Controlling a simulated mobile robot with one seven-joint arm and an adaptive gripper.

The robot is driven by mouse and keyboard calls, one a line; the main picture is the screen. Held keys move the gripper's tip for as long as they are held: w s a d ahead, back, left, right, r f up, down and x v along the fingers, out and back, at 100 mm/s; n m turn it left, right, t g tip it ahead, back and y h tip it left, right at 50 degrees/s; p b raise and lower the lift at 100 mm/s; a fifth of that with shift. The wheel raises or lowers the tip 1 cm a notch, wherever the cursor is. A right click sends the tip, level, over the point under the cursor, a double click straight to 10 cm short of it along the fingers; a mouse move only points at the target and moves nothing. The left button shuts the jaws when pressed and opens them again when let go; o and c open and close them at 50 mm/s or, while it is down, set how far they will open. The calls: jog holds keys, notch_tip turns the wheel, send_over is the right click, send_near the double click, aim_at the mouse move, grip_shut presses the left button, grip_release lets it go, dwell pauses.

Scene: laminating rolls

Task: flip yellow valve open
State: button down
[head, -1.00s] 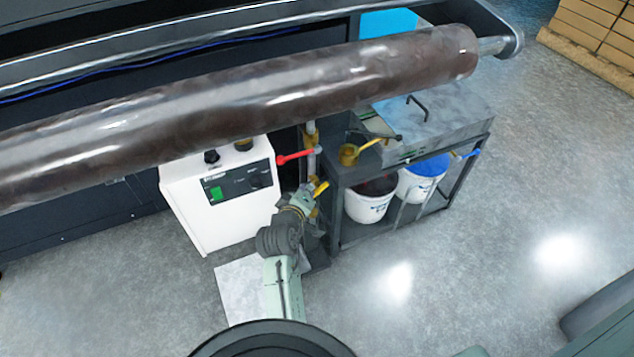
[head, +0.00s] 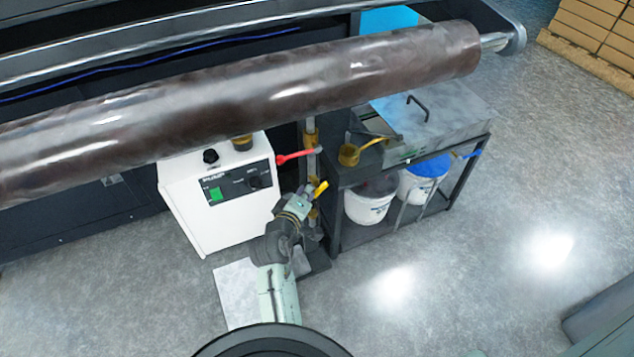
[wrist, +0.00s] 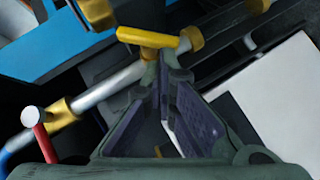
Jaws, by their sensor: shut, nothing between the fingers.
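The yellow valve handle (wrist: 147,38) is a short flat lever on a brass and steel pipe. In the wrist view it lies crosswise just beyond my fingertips. In the head view the yellow handle (head: 321,189) shows just right of my gripper's end. My gripper (wrist: 163,68) is shut and empty, its fingertips close together below the handle. I cannot tell whether they touch it. In the head view my gripper (head: 303,201) is beside the pipe, and its fingers are hard to make out.
A red valve handle (head: 296,156) is higher on the same pipe. A white pump box (head: 225,195) stands to the left. A dark cart (head: 334,215) with white buckets (head: 368,206) stands to the right. A large brown roll (head: 240,95) spans above.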

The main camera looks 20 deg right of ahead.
jog(key=shift+f+h, duration=0.25)
jog(key=shift+h, duration=0.05)
dwell(0.5)
jog(key=shift+a+f+b, duration=0.1)
jog(key=shift+f+b, duration=0.1)
jog(key=shift+b, duration=0.25)
dwell(0.6)
dwell(1.2)
jog(key=shift+d+r+p, duration=0.3)
jog(key=shift+d+p, duration=0.3)
jog(key=shift+d, duration=0.25)
